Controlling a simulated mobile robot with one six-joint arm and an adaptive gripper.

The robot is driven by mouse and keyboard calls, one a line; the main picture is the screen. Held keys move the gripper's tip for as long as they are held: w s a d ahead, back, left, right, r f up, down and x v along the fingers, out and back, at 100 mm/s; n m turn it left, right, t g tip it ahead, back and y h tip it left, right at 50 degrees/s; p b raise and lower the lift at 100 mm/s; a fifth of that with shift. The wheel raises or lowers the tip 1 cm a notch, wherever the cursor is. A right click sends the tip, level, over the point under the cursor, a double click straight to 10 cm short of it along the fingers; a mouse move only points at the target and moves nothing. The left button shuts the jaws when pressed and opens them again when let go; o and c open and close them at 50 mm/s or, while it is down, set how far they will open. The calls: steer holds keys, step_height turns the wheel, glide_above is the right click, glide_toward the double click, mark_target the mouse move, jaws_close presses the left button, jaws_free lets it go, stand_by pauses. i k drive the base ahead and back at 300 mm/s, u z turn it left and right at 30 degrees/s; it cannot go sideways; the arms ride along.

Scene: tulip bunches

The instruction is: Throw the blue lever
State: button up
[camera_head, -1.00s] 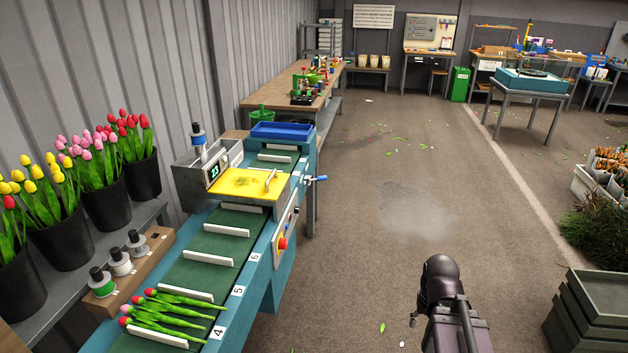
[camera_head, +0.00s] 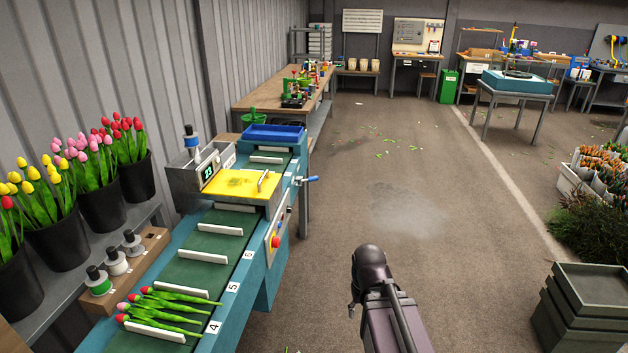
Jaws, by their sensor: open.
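The blue lever (camera_head: 309,179) sticks out to the right from the side of the teal conveyor machine (camera_head: 285,205), beside the yellow plate. It lies about level, with a blue grip at its outer end. My dark arm (camera_head: 385,300) rises from the bottom of the view, to the right of the conveyor and nearer than the lever. It is apart from the lever. A small dark part shows at the arm's left side, but I cannot make out my gripper's jaws.
A yellow plate (camera_head: 240,184) with a handle and a red button (camera_head: 276,242) are on the machine. Tulips (camera_head: 165,305) lie on the belt (camera_head: 203,250). Tulip buckets (camera_head: 102,206) stand at left. Dark crates (camera_head: 590,305) stand at lower right. Open floor lies between.

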mark_target(315, 178)
steer(key=z, duration=0.05)
steer(key=i, duration=1)
steer(key=u, duration=0.05)
steer(key=k, duration=0.65)
steer(key=z, duration=0.6)
steer(key=i, duration=1.1)
steer(key=z, duration=0.35)
